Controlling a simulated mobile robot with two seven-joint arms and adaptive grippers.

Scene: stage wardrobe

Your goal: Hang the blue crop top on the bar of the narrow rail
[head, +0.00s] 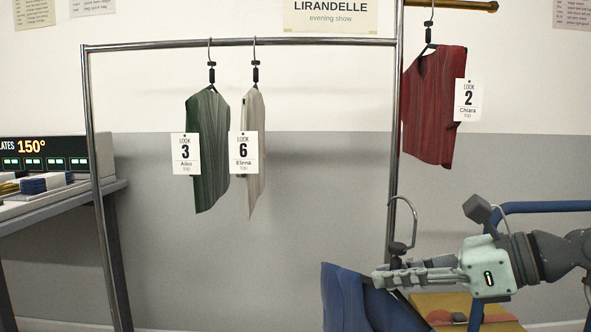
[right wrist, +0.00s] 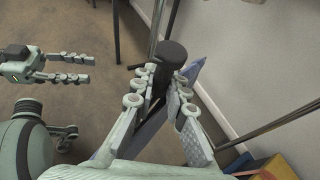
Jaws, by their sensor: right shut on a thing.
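The blue crop top (head: 345,297) hangs low at the bottom of the head view, partly cut off. My right gripper (head: 383,277) is shut on its hanger's dark grip, which also shows between the fingers in the right wrist view (right wrist: 172,55). The metal hanger hook (head: 414,222) stands up above the fingers, in front of a chrome post and well below the bar. The chrome rail, which seems to be the narrow rail, has a thin level bar (head: 320,43). My left gripper (right wrist: 68,68) is open and empty in the right wrist view.
A blue tube frame (head: 545,207) and yellow item (head: 445,302) are lower right.

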